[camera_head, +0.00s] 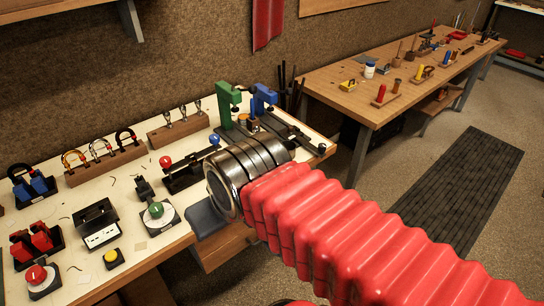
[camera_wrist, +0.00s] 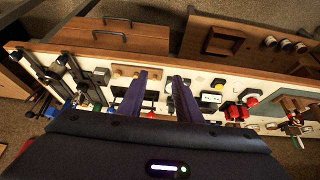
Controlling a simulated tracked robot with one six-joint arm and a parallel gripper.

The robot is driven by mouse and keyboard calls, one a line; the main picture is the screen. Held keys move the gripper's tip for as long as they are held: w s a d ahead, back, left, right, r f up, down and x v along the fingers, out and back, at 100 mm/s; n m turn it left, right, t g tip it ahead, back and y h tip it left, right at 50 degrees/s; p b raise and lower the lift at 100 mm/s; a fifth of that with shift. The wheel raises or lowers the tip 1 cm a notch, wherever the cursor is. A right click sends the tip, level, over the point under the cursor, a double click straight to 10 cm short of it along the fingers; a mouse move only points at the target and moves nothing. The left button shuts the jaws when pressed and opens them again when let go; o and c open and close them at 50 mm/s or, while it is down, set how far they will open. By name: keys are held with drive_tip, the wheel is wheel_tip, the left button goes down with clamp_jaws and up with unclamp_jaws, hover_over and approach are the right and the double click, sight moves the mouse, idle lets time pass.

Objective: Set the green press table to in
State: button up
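The green press (camera_head: 228,101) stands at the back right of the near bench, just left of a blue press (camera_head: 263,98). A small orange-brown round piece (camera_head: 242,120) sits in front of the green press. Its table is partly hidden behind my silver wrist, and I cannot tell its setting. Dark rails and bars (camera_wrist: 45,75) by the presses show at the left in the wrist view. My gripper (camera_wrist: 160,76) is open and empty, its two purple fingers apart above the bench. In the head view my red-sleeved arm hides the gripper.
The near bench (camera_head: 135,215) holds a red button (camera_head: 37,275), a green knob (camera_head: 156,210), a yellow button (camera_head: 112,256), a black clamp with red and blue knobs (camera_head: 190,165) and wooden tool racks (camera_head: 105,165). A second bench (camera_head: 345,68) stands behind right.

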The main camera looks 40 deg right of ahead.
drive_tip(key=shift+w, duration=0.1)
drive_tip(key=shift+o, duration=1.1)
drive_tip(key=shift+d+f+m+g, duration=0.1)
drive_tip(key=shift+f+m+g, duration=0.2)
drive_tip(key=shift+f, duration=0.15)
drive_tip(key=w+d+f+m+g+y, duration=0.2)
drive_tip(key=w+d+f+m+y, duration=0.2)
drive_tip(key=f+m+y, duration=0.75)
drive_tip(key=d+f+m+t+h, duration=0.2)
drive_tip(key=d+m+t+h, duration=0.5)
drive_tip(key=d+m+t, duration=0.7)
drive_tip(key=d+m, duration=0.7)
drive_tip(key=d, duration=0.7)
drive_tip(key=shift+w+f+t, duration=0.15)
drive_tip(key=shift+w+t, duration=0.1)
drive_tip(key=shift+t, duration=0.05)
